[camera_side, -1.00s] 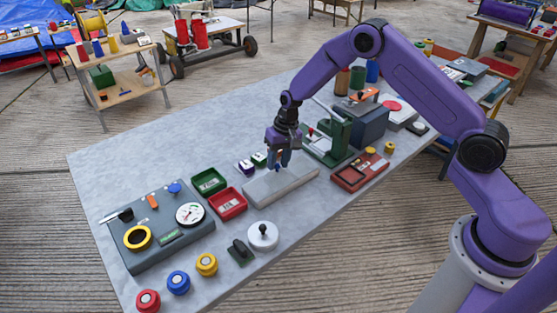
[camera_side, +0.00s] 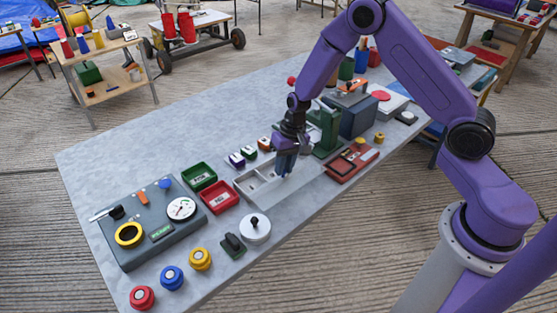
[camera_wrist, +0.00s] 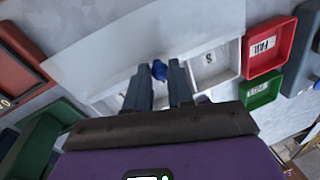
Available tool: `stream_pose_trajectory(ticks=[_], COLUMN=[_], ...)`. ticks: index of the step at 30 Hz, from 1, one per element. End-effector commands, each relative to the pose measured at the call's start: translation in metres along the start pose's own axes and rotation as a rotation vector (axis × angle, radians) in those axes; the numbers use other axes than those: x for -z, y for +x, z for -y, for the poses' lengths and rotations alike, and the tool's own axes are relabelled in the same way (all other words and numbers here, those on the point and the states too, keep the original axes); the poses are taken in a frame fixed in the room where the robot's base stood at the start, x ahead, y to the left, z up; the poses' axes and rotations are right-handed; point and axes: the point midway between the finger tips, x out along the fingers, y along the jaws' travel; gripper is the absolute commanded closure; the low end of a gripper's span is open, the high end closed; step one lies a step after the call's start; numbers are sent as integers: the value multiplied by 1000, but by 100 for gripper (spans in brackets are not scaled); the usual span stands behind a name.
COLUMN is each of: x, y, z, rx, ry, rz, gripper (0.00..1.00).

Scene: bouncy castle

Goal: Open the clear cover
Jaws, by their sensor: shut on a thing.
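The clear cover (camera_side: 305,178) is a pale, see-through sheet on a low tray (camera_side: 240,185). In the side view, it sits toward the tray's right, leaving compartments at the left end uncovered. In the wrist view, the cover (camera_wrist: 105,60) fills the left and middle, with open white compartments (camera_wrist: 215,65) beside it. My gripper (camera_side: 284,172) points down over the tray. In the wrist view, my gripper (camera_wrist: 159,76) is shut on the cover's small blue knob (camera_wrist: 159,69). The fingers hide part of the knob.
Green (camera_side: 198,177) and red (camera_side: 219,197) bins stand left of the tray. A red box (camera_side: 352,163) and a green press (camera_side: 326,130) stand close on its right. A white disc with a black knob (camera_side: 255,229) sits in front. The table's left rear is clear.

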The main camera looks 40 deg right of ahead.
Motion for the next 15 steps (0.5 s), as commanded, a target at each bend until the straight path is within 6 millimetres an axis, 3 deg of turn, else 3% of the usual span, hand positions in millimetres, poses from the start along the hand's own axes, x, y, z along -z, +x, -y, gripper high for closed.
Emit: stream_pose_trajectory(ticks=[9, 10, 12, 15], x=[-1, -1, -1, -1], y=[0, 0, 0, 0], z=[0, 0, 0, 0], rx=[0, 0, 0, 0], ry=[0, 0, 0, 0], rz=[-2, -3, -2, -2], gripper=[100, 74, 52, 52])
